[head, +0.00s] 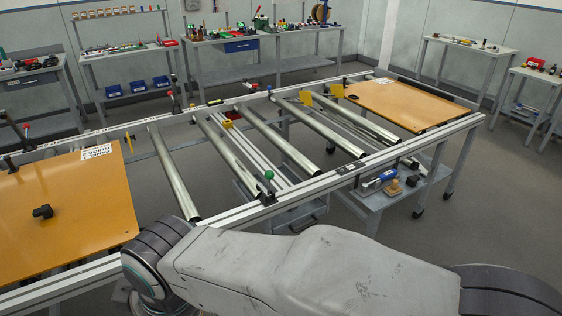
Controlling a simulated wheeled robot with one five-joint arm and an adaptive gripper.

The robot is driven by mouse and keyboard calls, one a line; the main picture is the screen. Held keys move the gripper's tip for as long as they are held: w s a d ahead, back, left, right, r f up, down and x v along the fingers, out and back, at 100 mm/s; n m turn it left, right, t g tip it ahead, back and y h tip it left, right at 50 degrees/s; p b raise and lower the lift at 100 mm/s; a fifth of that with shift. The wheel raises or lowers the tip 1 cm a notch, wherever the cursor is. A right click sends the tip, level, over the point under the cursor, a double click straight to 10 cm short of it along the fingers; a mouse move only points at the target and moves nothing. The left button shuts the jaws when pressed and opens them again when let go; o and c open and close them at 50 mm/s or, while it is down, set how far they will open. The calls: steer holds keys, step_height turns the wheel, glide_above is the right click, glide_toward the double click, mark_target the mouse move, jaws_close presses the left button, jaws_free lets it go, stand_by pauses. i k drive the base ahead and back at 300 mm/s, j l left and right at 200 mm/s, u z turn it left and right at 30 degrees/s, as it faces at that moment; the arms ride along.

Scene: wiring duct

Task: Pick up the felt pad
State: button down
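I cannot make out a felt pad for certain in the head view. Many items here are too small to identify. My arm crosses the bottom of the view, and its large pale link and dark joint hide part of the frame's near side. My gripper is not in view, so I cannot tell what it holds.
A long metal frame (345,173) with steel rollers (175,170) spans the middle. Orange boards lie at its left (75,225) and right (405,105), the left one bearing a small black part (42,211). Cluttered benches line the walls. Grey floor (500,190) is clear at right.

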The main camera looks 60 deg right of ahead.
mark_target(393, 190)
steer(key=z, duration=3)
